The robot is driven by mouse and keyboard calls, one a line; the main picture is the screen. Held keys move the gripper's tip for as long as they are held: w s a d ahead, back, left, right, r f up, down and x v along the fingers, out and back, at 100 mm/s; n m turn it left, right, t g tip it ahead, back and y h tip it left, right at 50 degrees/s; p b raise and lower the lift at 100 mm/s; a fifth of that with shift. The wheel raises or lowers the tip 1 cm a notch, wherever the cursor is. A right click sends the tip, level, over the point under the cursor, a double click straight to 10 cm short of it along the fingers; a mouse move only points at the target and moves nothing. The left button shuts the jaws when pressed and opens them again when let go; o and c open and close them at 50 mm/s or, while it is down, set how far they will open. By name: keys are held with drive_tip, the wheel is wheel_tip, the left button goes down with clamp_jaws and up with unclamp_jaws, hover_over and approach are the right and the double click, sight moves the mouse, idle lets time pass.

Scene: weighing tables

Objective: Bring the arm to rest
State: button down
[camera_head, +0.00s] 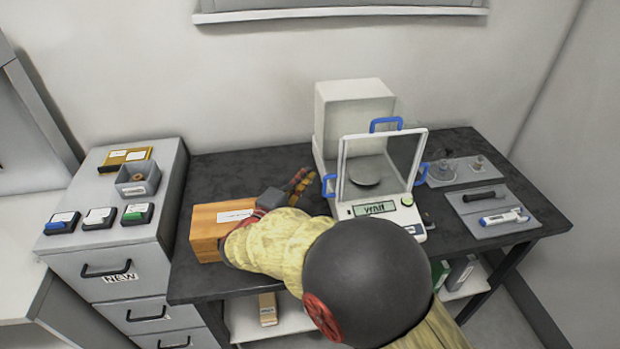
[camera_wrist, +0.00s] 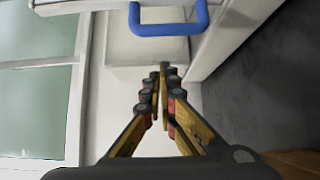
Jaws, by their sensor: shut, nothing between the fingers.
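My arm, with a yellow sleeve and a dark round joint, reaches over the front of the dark table (camera_head: 240,176). My gripper (camera_head: 302,180) is just left of the balance (camera_head: 378,205), near its left blue handle (camera_head: 328,185). In the wrist view the gripper's fingers (camera_wrist: 160,78) are shut, with nothing between them. A blue handle (camera_wrist: 168,28) shows beyond the fingertips there, apart from them. The balance has a glass front, a round pan (camera_head: 364,172) and a lit display. My arm hides part of the table's front edge.
A wooden box (camera_head: 212,218) stands left of my gripper, close to my forearm. A white box (camera_head: 350,100) stands behind the balance. Grey trays (camera_head: 465,178) with weights and tools lie on the right. A drawer cabinet (camera_head: 80,262) stands at the left.

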drive_tip(key=p+v, duration=0.2)
drive_tip(key=v, duration=0.7)
drive_tip(key=shift+s+r, duration=0.25)
drive_tip(key=shift+r, duration=0.15)
drive_tip(key=s+d+r+m+g+h, duration=0.1)
drive_tip(key=s+d+r+m+g, duration=0.2)
drive_tip(key=d, duration=0.9)
drive_tip(key=s+d+r+m+g+h, duration=0.1)
drive_tip(key=s+d+m+g+h, duration=0.15)
drive_tip(key=d+g, duration=0.65)
drive_tip(key=s+d+m+g+y+p, duration=0.1)
drive_tip(key=s+d+m+y, duration=0.45)
drive_tip(key=s+d, duration=0.75)
drive_tip(key=s+a+r+m+t+y, duration=0.2)
drive_tip(key=s+y, duration=0.3)
drive_tip(key=s, duration=0.3)
drive_tip(key=shift+a+r+p, duration=0.3)
drive_tip(key=shift+a+r, duration=0.35)
drive_tip(key=shift+a, duration=0.15)
